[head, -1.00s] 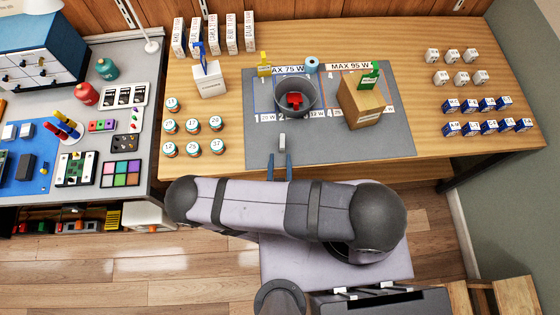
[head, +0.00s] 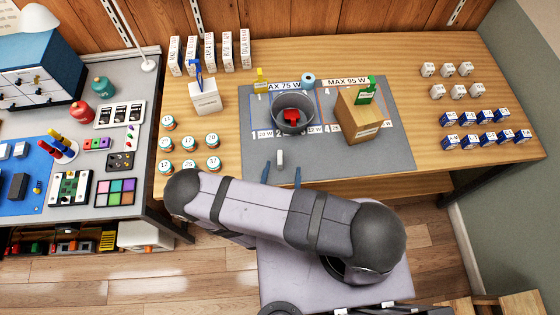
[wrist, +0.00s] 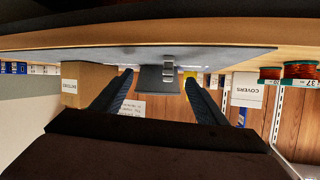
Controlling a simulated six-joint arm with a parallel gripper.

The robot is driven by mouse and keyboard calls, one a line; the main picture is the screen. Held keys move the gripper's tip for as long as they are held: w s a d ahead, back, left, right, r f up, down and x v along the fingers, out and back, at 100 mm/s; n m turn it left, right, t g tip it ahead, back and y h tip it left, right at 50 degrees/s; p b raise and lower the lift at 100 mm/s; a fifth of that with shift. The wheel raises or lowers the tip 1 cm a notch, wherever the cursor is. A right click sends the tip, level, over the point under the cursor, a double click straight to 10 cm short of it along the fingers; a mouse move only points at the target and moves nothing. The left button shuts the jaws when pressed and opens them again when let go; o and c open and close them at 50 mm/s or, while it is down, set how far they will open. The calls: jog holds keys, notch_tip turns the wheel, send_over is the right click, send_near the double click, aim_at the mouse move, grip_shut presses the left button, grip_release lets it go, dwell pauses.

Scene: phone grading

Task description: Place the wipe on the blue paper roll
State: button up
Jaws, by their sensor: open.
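A small pale upright piece (head: 280,158) stands on the grey mat in front of the dark bin; I cannot tell whether it is the wipe. In the wrist view a small grey metallic-looking piece (wrist: 168,66) shows between the fingers. The blue paper roll (head: 308,80) stands at the mat's back edge, behind the bin. My gripper (head: 282,170) is open and empty at the mat's front edge, its fingers to either side of the pale piece's line. In the wrist view the open gripper (wrist: 159,78) points toward the bin.
The dark round bin (head: 276,120) holds a red thing (head: 291,116). A cardboard box (head: 358,116) with a green tag stands right on the grey mat (head: 350,158). A white box (head: 205,97) and several small jars (head: 189,142) stand left. The mat's front right is clear.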

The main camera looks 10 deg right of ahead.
jog(key=w+m+b, duration=0.1)
jog(key=w, duration=0.1)
jog(key=w+r+m+h, duration=0.1)
jog(key=w+m, duration=0.1)
jog(key=w+m+b, duration=0.1)
jog(key=w, duration=0.2)
jog(key=shift+a+r+m+h+b, duration=0.25)
jog(key=shift+r+m+h+b, duration=0.05)
jog(key=shift+r+m+h, duration=0.1)
jog(key=w+r+m, duration=0.1)
jog(key=w+d+m+h, duration=0.1)
jog(key=w+r+m+b, duration=0.1)
jog(key=shift+w+d+r+g+h, duration=0.15)
jog(key=shift+w+r+g+h, duration=0.15)
jog(key=shift+h, duration=0.1)
jog(key=w+d+r+m+g+h+b, duration=0.25)
jog(key=w+d+r+m, duration=0.2)
jog(key=m, duration=0.25)
jog(key=m+g+y, duration=0.5)
jog(key=m+g, duration=0.6)
jog(key=m, duration=2.3)
send_near(279, 154)
notch_tip(279, 154, down, 3)
jog(key=s+d, duration=0.1)
jog(key=s, duration=0.1)
jog(key=shift+w+r+m+t, duration=0.1)
jog(key=shift+w+m+t, duration=0.15)
jog(key=shift+m, duration=1.05)
